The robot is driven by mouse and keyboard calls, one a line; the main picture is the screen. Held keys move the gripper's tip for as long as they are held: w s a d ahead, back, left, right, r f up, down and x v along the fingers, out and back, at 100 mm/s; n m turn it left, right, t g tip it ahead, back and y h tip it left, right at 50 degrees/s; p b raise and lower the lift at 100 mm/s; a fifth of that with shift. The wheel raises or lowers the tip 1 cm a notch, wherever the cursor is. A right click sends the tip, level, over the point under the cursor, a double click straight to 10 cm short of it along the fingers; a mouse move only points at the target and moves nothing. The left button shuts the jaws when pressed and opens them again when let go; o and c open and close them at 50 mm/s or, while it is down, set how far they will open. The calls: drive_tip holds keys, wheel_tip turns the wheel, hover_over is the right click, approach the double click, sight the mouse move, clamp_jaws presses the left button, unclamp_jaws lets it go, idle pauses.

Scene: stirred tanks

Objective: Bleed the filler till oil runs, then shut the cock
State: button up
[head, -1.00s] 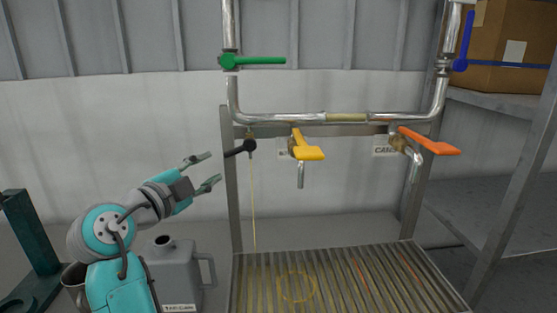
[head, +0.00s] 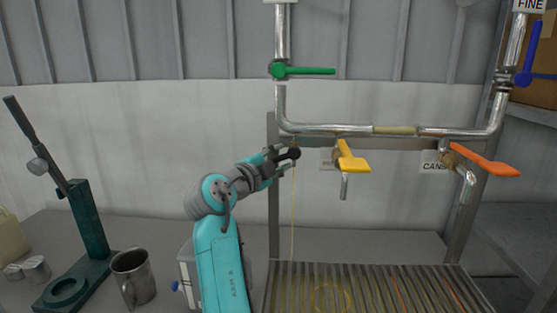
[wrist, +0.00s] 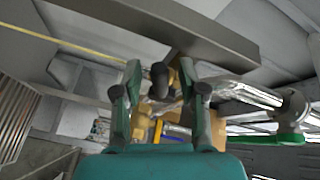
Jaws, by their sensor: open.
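The small black-handled cock (head: 295,153) hangs under the left end of the horizontal pipe. A thin yellow stream of oil (head: 293,215) runs from it straight down to the slatted drain grate (head: 360,270). My gripper (head: 283,154) is open at the cock, and its fingers hide most of the black lever. In the wrist view the black lever end (wrist: 160,75) lies between the two spread fingers (wrist: 162,90), and I cannot tell if they touch it. The oil stream also shows in the wrist view (wrist: 75,46) as a yellow line.
A yellow lever (head: 353,163), an orange lever (head: 485,160), a green lever (head: 305,71) and a blue lever (head: 528,65) sit on the pipework. A grey can (head: 187,270) stands partly behind my arm. A metal mug (head: 133,275) and a dark green stand (head: 88,225) are at left.

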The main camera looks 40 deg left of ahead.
drive_tip(key=shift+c, duration=0.2)
clamp_jaws()
drive_tip(key=shift+f, duration=0.1)
drive_tip(key=shift+w+d+f+n+t, duration=0.15)
drive_tip(key=shift+f+n+t, duration=0.3)
drive_tip(key=shift+n, duration=0.65)
drive_tip(key=shift+w+d+f+n+t+y, duration=0.15)
drive_tip(key=shift+n+t+y, duration=0.15)
drive_tip(key=shift+n, duration=0.55)
drive_tip(key=shift+d+f+n+t+y, duration=0.2)
drive_tip(key=shift+n+t+y, duration=0.15)
drive_tip(key=shift+n, duration=0.45)
drive_tip(key=shift+w+d+f+n+t+y, duration=0.15)
drive_tip(key=shift+n+t+y, duration=0.15)
drive_tip(key=shift+n, duration=0.55)
drive_tip(key=shift+o, duration=0.2)
unclamp_jaws()
